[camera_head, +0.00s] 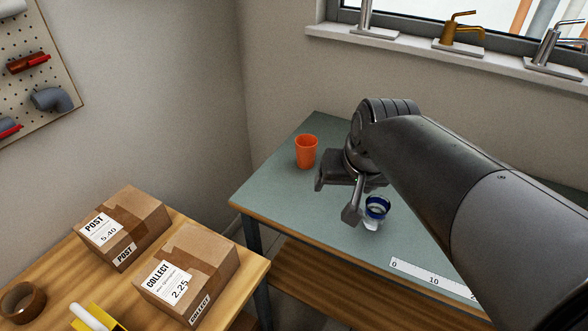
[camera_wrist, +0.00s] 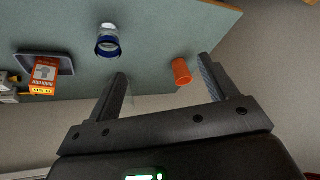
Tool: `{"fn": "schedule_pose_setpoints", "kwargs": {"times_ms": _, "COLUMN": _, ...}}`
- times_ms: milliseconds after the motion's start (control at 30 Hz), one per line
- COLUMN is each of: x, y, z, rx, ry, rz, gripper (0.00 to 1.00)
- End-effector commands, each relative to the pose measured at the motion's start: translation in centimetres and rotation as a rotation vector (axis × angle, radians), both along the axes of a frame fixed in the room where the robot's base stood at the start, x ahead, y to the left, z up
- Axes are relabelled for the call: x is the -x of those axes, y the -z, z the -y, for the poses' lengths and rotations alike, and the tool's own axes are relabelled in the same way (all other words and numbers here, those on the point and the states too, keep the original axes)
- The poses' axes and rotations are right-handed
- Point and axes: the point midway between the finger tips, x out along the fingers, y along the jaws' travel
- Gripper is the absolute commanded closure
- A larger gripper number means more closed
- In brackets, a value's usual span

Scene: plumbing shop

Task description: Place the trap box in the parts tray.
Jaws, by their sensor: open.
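The trap box is most likely the orange box with a white label (camera_wrist: 43,77) at the left of the wrist view. It overlaps the dark grey parts tray (camera_wrist: 66,62) and appears to stand in it; its base is hidden, so I cannot tell for certain. My gripper (camera_wrist: 163,68) is open, with nothing between its fingers, and is well apart from the box and tray. In the head view my gripper (camera_head: 337,198) hangs over the green-topped table, and neither box nor tray shows there.
An orange cup (camera_head: 306,152) and a clear, blue-banded glass (camera_head: 376,210) stand on the table (camera_head: 275,190) near my gripper. A ruler (camera_head: 430,278) lies at the front edge. Two cartons (camera_head: 125,225) (camera_head: 190,270) sit on a wooden bench at left. Taps line the windowsill (camera_head: 400,42).

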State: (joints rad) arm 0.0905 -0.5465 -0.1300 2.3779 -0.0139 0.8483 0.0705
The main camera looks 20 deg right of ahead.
Motion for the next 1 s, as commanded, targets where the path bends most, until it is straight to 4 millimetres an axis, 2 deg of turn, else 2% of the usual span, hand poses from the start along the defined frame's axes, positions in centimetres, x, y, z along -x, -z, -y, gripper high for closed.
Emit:
{"fn": "schedule_pose_setpoints", "kwargs": {"times_ms": 33, "x": 1.2, "y": -0.1, "z": -1.9, "rx": 0.016, "ry": -0.061, "rz": 0.011, "gripper": 0.22}}
{"fn": "schedule_pose_setpoints", "kwargs": {"times_ms": 100, "x": 2.6, "y": 0.1, "z": -3.9, "rx": 0.038, "ry": -0.130, "rz": 0.017, "gripper": 0.22}}
{"fn": "schedule_pose_setpoints", "kwargs": {"times_ms": 200, "x": 4.3, "y": 0.5, "z": -5.8, "rx": 0.066, "ry": -0.204, "rz": 0.022, "gripper": 0.22}}
{"fn": "schedule_pose_setpoints", "kwargs": {"times_ms": 300, "x": 5.2, "y": 0.7, "z": -6.8, "rx": 0.084, "ry": -0.244, "rz": 0.026, "gripper": 0.22}}
{"fn": "schedule_pose_setpoints", "kwargs": {"times_ms": 1000, "x": 5.6, "y": 0.8, "z": -7.2, "rx": 0.090, "ry": -0.261, "rz": 0.026, "gripper": 0.22}}
